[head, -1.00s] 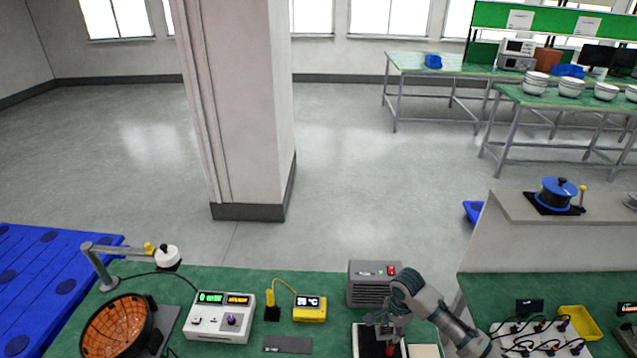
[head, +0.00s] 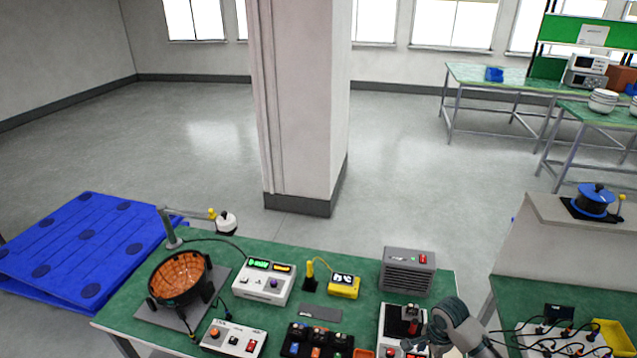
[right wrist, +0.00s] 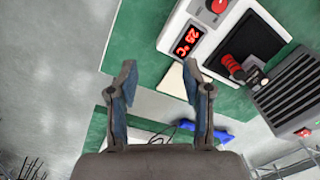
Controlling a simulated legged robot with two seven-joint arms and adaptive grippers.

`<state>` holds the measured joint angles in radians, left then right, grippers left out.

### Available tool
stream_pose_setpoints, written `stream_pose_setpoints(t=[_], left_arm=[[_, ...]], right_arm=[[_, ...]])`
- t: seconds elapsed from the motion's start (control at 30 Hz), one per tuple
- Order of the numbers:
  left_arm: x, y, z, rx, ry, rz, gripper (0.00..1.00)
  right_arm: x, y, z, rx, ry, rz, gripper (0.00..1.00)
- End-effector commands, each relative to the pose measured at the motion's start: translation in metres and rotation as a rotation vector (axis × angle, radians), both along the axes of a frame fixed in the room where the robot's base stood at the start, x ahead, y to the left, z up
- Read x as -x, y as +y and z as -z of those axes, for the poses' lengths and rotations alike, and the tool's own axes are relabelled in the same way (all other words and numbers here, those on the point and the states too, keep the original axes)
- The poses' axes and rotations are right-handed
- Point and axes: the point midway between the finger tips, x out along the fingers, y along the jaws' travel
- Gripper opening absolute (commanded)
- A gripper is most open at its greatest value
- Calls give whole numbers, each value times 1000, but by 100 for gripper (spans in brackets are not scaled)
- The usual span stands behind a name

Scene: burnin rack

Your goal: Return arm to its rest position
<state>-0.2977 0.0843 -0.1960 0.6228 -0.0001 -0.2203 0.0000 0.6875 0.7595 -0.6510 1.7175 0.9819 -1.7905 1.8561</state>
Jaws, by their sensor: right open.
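My right arm comes in at the bottom right of the head view. Its gripper (head: 418,344) is low in the picture, at the near right side of a white heating unit (head: 390,325), partly covering it. In the right wrist view the gripper (right wrist: 160,82) is open, with nothing between its blue-padded fingers. Beyond the fingertips that view shows the white unit (right wrist: 178,30) with a red "25 °C" display. A small red and black part (right wrist: 232,66) stands on its black plate, apart from the fingers. My left gripper is in neither view.
The green bench also holds a grey fan box (head: 408,270), a yellow meter (head: 343,286), a white control box (head: 265,283), an orange-lined bowl (head: 180,278) and a switch box (head: 233,338). To the right, a second bench has cables and a yellow tray (head: 612,335).

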Motion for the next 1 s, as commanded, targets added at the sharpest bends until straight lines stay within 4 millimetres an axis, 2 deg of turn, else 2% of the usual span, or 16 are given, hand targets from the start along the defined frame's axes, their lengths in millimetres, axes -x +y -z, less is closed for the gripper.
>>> stream_pose_setpoints(t=[0.1,0.17,0.37,0.57,0.7,0.83,1.0], left_arm=[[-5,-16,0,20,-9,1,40],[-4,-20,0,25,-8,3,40],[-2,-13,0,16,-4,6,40],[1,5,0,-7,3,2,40],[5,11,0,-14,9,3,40],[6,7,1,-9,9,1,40],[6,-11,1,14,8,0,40]], right_arm=[[8,21,14,-4,-12,-99,50],[13,31,20,-6,-19,-153,50],[38,69,47,-19,-60,-375,50],[78,101,79,-46,-135,-656,50],[120,124,99,-45,-225,-894,50],[159,130,106,4,-296,-1075,50],[195,126,108,86,-321,-1218,50]])
